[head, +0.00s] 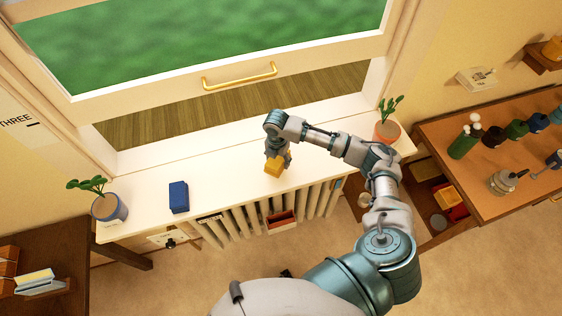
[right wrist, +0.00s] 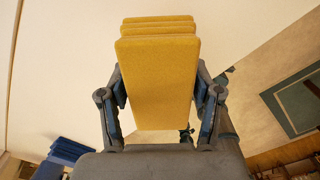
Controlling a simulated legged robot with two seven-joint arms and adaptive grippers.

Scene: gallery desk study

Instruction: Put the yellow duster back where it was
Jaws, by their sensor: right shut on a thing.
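The yellow duster (head: 274,167) is a folded, layered block at the middle of the white windowsill (head: 240,187). My right gripper (head: 276,157) is above it, pointing down and shut on it. In the right wrist view the duster (right wrist: 157,80) sits between the two fingers (right wrist: 160,95). I cannot tell whether its underside touches the sill. My left gripper is not in view.
A blue block (head: 178,197) stands on the sill to the left, with a potted plant (head: 108,208) beyond it. Another potted plant (head: 387,131) is at the right end. An open drawer (head: 440,195) holds yellow and red things. The sill between block and duster is clear.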

